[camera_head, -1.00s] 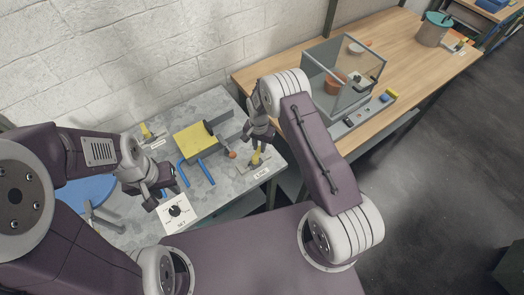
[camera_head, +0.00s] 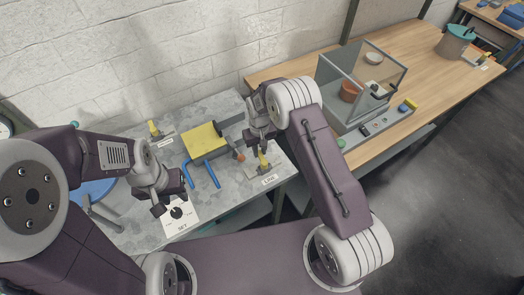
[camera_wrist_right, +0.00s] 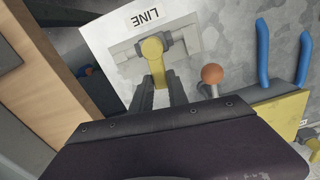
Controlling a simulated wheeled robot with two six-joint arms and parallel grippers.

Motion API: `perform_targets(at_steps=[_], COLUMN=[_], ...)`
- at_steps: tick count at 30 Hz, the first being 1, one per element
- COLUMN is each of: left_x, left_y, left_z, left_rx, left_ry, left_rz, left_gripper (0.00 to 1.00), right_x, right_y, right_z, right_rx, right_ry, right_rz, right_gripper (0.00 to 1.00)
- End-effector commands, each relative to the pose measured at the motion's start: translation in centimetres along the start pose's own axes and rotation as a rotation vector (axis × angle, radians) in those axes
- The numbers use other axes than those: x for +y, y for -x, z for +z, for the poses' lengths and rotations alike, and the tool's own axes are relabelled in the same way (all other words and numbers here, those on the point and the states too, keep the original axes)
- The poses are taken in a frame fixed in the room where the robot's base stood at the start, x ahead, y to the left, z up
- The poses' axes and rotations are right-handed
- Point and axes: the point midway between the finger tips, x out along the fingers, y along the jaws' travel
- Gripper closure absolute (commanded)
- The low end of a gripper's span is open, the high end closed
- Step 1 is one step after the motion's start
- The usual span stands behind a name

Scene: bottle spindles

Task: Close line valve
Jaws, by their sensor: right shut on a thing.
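The line valve is a yellow lever (camera_head: 264,161) on a grey plate with a white card marked LINE (camera_head: 269,180), at the workbench's front right corner. In the right wrist view the yellow lever (camera_wrist_right: 154,55) lies along its pipe's crossing, its lower end between my right fingers. My right gripper (camera_head: 262,142) is shut on this lever from above; the fingers (camera_wrist_right: 160,96) hide part of it. My left gripper (camera_head: 171,203) hangs over a white card with a black dial (camera_head: 178,212); its fingers look apart and empty.
An orange-brown ball knob (camera_wrist_right: 212,74) stands close beside my right gripper. Another yellow valve (camera_head: 154,129) is at the back left. A glass-walled box (camera_head: 355,85) stands on the wooden table at right.

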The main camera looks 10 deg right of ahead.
Motion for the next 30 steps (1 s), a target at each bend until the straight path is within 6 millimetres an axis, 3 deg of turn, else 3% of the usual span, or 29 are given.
perform_targets(at_steps=[9, 26, 27, 29, 30], left_x=[-0.01, -0.01, -0.01, -0.01, -0.01], left_y=[-0.4, -0.44, -0.44, -0.44, -0.44], left_z=[0.04, 0.05, 0.05, 0.05, 0.05], left_rx=[0.0, 0.0, 0.0, 0.0, 0.0], left_ry=[0.0, 0.0, 0.0, 0.0, 0.0], left_rz=[0.0, 0.0, 0.0, 0.0, 0.0], left_gripper=[0.64, 0.64, 0.64, 0.64, 0.64], right_x=[-0.47, -0.57, -0.57, -0.57, -0.57], right_y=[0.22, 0.25, 0.25, 0.23, 0.2], right_z=[-0.13, -0.11, -0.11, -0.1, -0.08], right_rx=[0.004, 0.004, 0.004, 0.004, 0.003], right_ry=[0.117, 0.145, 0.145, 0.144, 0.144], right_rz=[0.001, 0.002, 0.002, 0.001, 0.001], right_gripper=[1.0, 1.0, 0.75, 0.58, 0.58])
